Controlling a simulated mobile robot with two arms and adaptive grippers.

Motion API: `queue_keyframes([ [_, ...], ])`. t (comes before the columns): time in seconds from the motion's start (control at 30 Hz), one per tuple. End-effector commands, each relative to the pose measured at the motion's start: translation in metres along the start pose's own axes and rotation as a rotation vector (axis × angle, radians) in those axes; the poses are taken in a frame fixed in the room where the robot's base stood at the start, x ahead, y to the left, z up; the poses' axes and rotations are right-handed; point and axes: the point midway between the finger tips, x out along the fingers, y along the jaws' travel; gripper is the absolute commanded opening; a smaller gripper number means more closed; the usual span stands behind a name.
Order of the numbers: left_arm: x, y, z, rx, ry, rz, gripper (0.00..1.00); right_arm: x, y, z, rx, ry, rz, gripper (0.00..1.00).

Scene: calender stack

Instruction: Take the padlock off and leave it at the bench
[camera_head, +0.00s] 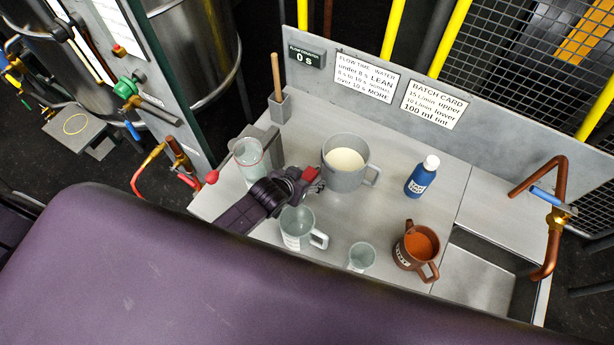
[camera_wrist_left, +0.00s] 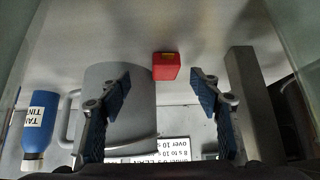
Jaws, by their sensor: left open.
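A small red block (camera_head: 311,174), which looks like the padlock, is on the bench (camera_head: 460,184) beside the big grey jug. It also shows in the left wrist view (camera_wrist_left: 166,66) with a yellowish mark on its edge; no shackle can be made out. My left gripper (camera_head: 302,181) is over the bench, right next to the red block. In the left wrist view its two fingers (camera_wrist_left: 158,95) are spread, with nothing between their pads, and the red block lies just beyond the fingertips. My right gripper is not in view.
The grey jug (camera_head: 344,181) with pale liquid, a blue bottle (camera_head: 420,178), a brown mug (camera_head: 407,259), a clear mug (camera_head: 292,240), a small cup (camera_head: 361,257) and a glass beaker (camera_head: 247,151) stand around my gripper. Copper pipes (camera_head: 546,249) stand at the right end.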

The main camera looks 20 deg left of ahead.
Motion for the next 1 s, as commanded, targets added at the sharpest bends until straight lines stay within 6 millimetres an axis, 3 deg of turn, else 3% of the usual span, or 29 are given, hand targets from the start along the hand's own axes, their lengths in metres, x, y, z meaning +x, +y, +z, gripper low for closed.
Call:
queue_keyframes([
  [0.03, 0.003, -0.001, 0.023, 0.012, -0.040, -0.004, 0.58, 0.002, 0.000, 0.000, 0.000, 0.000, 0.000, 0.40],
  [0.23, -0.001, -0.001, 0.021, 0.012, -0.040, -0.005, 0.58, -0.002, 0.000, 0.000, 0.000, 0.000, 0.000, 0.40],
  [1.0, -0.046, -0.001, 0.011, 0.001, -0.023, -0.003, 0.58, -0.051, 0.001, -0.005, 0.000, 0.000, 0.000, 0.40],
])
